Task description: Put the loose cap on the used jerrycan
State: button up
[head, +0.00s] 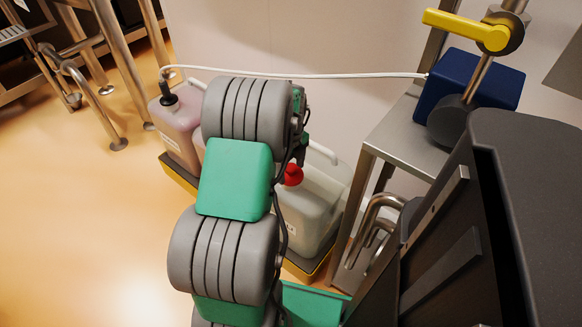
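A pinkish jerrycan (178,124) stands at the left, with a black fitting (168,95) on its neck and a white tube running from it. A pale translucent jerrycan (312,205) stands at the right, partly behind my arm. A red cap (292,174) shows at the near top of this can, beside my arm; I cannot tell whether it is seated on the neck. Between them, a pale part of what may be another can is mostly hidden by my arm. My gripper is hidden behind my arm links. Which can is the used one is unclear.
The cans stand on a black and yellow base (308,264). A steel table (405,135) with a dark blue box (474,84) and a yellow lever (466,29) stands at the right. Bent steel pipes (372,222) are below it.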

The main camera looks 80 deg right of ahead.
jog(key=o, duration=0.6)
jog(key=shift+c, duration=0.2)
